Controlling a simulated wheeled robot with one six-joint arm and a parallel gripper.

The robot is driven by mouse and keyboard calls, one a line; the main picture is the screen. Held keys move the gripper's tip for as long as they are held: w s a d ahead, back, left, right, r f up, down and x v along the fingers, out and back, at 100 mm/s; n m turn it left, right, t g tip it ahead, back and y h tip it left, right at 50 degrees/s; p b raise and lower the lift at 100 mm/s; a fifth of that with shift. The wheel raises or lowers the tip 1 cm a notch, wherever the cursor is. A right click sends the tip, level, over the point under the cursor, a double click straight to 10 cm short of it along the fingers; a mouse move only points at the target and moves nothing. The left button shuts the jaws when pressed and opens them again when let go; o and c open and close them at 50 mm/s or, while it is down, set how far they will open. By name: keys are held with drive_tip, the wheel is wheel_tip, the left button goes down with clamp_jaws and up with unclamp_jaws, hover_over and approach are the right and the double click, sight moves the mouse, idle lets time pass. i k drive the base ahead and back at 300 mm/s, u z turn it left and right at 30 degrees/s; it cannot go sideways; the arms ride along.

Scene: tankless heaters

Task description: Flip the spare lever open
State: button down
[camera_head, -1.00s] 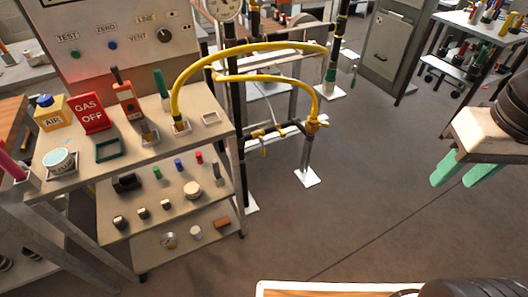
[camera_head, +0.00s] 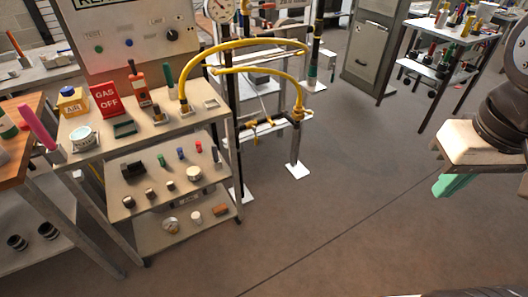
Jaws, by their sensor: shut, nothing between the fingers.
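A dark pipe stand with a yellow hose stands in the middle of the view. I cannot tell which part is the spare lever; no label is readable there. My gripper (camera_head: 452,185), with green fingers, is at the right edge, well apart from the stand. It is shut and empty, and its fingers show as one green block.
A metal shelf cart (camera_head: 190,190) with bottles, tools and a red "GAS OFF" sign (camera_head: 106,98) stands left of the pipes. A grey cabinet (camera_head: 374,45) and another tool cart (camera_head: 440,50) stand at the back right. The floor between is clear.

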sight(254, 129)
drive_tip(key=u, duration=0.4)
drive_tip(key=i, duration=1.4)
